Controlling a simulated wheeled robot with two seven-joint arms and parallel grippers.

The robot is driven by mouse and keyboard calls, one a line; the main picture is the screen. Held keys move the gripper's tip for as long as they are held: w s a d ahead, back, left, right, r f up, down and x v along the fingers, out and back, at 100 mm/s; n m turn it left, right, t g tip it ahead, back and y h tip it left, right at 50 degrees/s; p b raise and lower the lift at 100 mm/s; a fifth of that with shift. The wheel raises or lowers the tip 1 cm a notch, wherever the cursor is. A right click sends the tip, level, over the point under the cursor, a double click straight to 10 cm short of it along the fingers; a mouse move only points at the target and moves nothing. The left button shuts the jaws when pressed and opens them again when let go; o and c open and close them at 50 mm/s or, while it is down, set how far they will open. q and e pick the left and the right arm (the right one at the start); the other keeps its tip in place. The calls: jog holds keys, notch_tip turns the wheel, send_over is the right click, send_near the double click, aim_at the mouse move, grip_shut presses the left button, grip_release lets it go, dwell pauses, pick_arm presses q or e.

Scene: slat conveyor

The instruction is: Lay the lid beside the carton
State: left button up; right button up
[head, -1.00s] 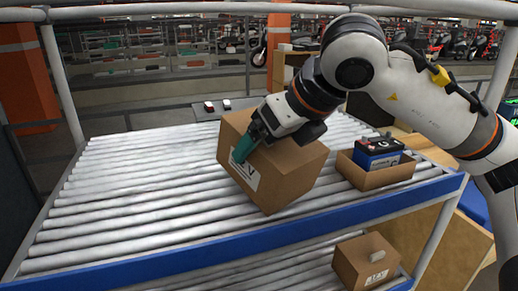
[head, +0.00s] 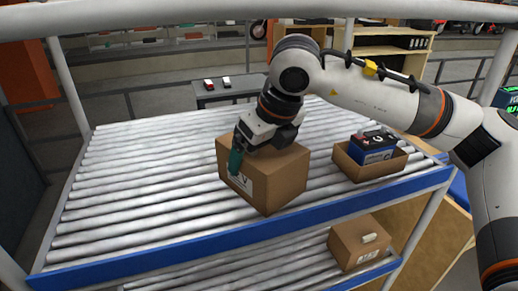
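A large brown cardboard box-shaped piece with a white label, which I take to be the lid (head: 280,184), is on the upper roller deck, close to level. My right gripper (head: 237,160) is at its left side, with one teal finger against the labelled face. The other finger is hidden, but the gripper looks shut on the piece. Whether its underside fully touches the rollers is unclear. A low open carton (head: 372,173) stands to the right, apart from it, with a blue and black battery (head: 372,147) inside. My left gripper is not in view.
The roller deck (head: 130,185) is clear to the left, with a blue rail (head: 180,248) along its front. A small box (head: 358,243) sits on the lower rollers. Frame posts and a top bar surround the deck. A grey table (head: 225,97) with small items stands behind.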

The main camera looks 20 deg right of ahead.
aim_at(268, 179)
jog(key=shift+f, duration=0.2)
jog(key=o, duration=0.6)
jog(key=shift+r, duration=0.25)
jog(key=shift+s+d+r+b, duration=0.2)
jog(key=shift+s+r+b, duration=0.15)
jog(key=shift+b, duration=0.5)
jog(key=s+d+b, duration=0.1)
jog(key=s, duration=0.2)
jog(key=s+d+b, duration=0.2)
jog(key=s, duration=0.1)
jog(key=s+d+b, duration=0.1)
jog(key=s, duration=0.2)
jog(key=shift+s+d+b, duration=0.2)
jog(key=shift+s+b, duration=0.1)
jog(key=shift+b, duration=0.05)
jog(key=shift+s+d+r, duration=0.2)
jog(key=shift+s, duration=0.35)
